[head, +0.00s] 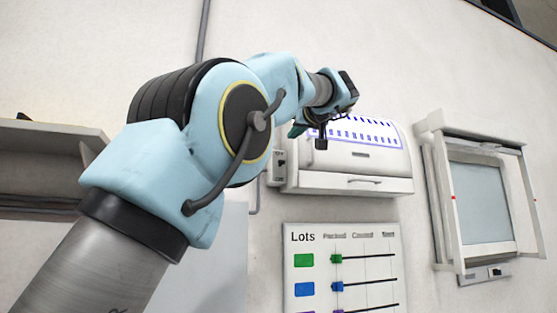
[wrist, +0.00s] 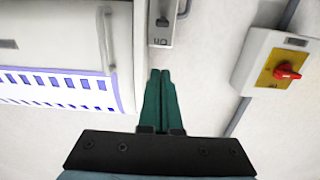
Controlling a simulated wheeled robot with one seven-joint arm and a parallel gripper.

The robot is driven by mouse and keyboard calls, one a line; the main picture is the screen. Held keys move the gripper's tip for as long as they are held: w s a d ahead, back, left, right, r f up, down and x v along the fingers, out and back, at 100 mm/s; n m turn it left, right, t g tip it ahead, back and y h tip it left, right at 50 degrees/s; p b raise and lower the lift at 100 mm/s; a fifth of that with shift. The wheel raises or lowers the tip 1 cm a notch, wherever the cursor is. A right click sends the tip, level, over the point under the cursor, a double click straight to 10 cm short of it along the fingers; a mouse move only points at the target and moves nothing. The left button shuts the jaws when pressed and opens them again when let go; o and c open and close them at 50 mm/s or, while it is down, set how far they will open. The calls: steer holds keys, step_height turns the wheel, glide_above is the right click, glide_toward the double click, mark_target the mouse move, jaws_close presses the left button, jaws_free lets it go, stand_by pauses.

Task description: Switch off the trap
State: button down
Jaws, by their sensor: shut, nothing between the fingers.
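The trap (head: 345,180) is a white wall unit with a blue-edged slotted top. Part of the trap also shows at the left of the wrist view (wrist: 55,62). A small grey switch box (head: 280,165) sits at its left side in the head view. In the wrist view the switch box (wrist: 153,36) appears upside down, with an "ON" label and a small lever partly cut off by the frame top. My gripper (wrist: 160,72) has green fingers, shut together and empty. Their tips point at the box's labelled end; I cannot tell whether they touch it.
A yellow plate with a red rotary knob (wrist: 286,72) is on a white box at the right of the wrist view. A "Lots" board (head: 345,270) hangs below the trap. A framed window hatch (head: 485,205) is at right, and a shelf (head: 50,150) at left.

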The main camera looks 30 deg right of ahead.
steer(key=shift+w+r, duration=0.1)
steer(key=shift+r, duration=0.1)
steer(key=p, duration=0.7)
glide_above(281, 164)
steer(key=shift+s+r, duration=0.1)
steer(key=shift+s, duration=0.1)
steer(key=f, duration=0.1)
steer(key=s+f, duration=0.1)
steer(key=f, duration=0.1)
steer(key=shift+s+d+f, duration=0.1)
steer(key=shift+s+f, duration=0.05)
steer(key=shift+s, duration=0.1)
steer(key=shift+f, duration=0.25)
steer(key=shift+s+f, duration=0.1)
steer(key=shift+f, duration=0.1)
